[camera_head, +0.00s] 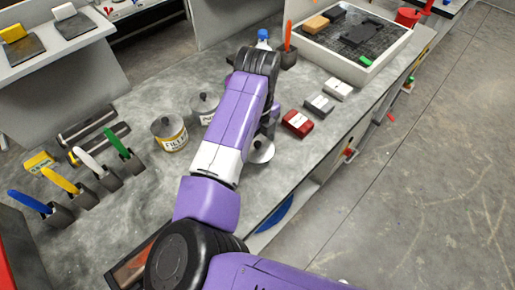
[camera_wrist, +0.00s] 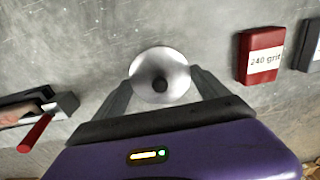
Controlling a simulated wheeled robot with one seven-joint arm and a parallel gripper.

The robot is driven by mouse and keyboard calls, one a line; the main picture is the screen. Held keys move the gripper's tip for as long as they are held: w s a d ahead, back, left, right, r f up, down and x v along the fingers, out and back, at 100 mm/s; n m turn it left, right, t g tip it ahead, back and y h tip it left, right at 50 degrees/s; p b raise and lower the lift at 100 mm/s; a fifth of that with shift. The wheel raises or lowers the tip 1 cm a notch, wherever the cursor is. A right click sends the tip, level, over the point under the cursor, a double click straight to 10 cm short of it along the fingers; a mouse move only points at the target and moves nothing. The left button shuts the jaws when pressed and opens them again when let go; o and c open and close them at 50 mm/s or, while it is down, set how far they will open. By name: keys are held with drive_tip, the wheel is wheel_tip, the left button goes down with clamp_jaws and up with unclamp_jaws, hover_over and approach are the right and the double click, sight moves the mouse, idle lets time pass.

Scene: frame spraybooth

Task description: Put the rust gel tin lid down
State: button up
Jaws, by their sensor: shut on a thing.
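In the head view the lid (camera_head: 262,152) shows just right of my forearm, over the grey worktop. I cannot tell whether it touches the worktop. My arm hides most of the gripper in the head view. A tin labelled FILLER (camera_head: 170,135) and another grey-topped tin (camera_head: 204,106) stand to the left. I cannot make out a rust gel label.
Several holders with coloured handles stand at left. A white-rimmed tray (camera_head: 377,72) is at the back. Bare worktop surrounds the lid.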

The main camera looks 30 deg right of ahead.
sight(258, 145)
drive_tip(key=shift+f, duration=1.75)
drive_tip(key=shift+f, duration=0.15)
drive_tip(key=o, duration=1.2)
wheel_tip(258, 145, up, 12)
drive_tip(key=shift+r+b, duration=0.2)
drive_tip(key=shift+b, duration=0.35)
